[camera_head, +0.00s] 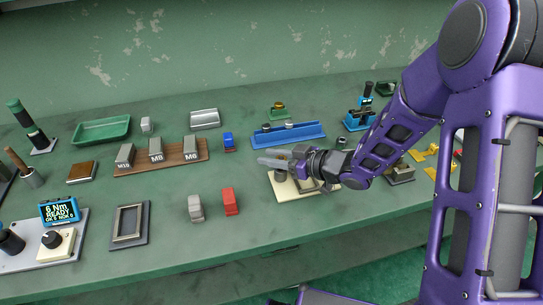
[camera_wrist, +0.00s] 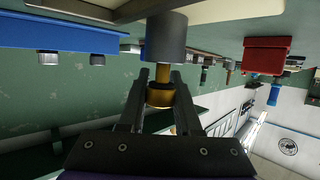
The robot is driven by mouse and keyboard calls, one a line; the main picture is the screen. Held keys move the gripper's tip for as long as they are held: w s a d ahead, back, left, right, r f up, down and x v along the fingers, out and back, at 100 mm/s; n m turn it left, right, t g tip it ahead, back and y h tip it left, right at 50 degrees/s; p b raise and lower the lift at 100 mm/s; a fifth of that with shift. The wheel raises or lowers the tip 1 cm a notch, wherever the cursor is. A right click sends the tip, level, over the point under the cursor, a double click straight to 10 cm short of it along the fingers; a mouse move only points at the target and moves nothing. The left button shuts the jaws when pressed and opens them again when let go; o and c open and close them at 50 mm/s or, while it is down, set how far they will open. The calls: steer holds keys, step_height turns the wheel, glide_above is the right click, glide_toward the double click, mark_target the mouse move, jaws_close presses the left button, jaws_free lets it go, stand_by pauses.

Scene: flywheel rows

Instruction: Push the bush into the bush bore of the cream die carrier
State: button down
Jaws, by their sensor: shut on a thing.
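The cream die carrier (camera_head: 290,191) lies on the bench in the head view, partly hidden by my gripper (camera_head: 275,161). In the wrist view its pale plate (camera_wrist: 225,10) runs along the top edge, with a grey cylinder (camera_wrist: 166,38) on it. My gripper (camera_wrist: 158,95) is shut on a brass flanged piece, apparently the bush (camera_wrist: 160,97). The bush's narrower brass end points at the grey cylinder and meets its end face in the picture. The bore itself is hidden, so I cannot tell whether the bush's end is inside it or only touching.
A blue tray (camera_head: 270,139) with grey cylinders stands just behind the carrier. A red block (camera_head: 230,202) and a grey block (camera_head: 195,207) stand to its left. Other fixtures stand to the right near my arm. The bench front before the carrier is clear.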

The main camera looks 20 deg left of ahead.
steer(key=shift+f+b, duration=0.7)
steer(key=shift+f, duration=0.25)
steer(key=c, duration=0.5)
jaws_free()
steer(key=p+v, duration=0.2)
steer(key=v, duration=1.5)
steer(key=shift+s+d+r+p, duration=0.1)
steer(key=shift+d+p, duration=0.05)
steer(key=shift+p, duration=0.15)
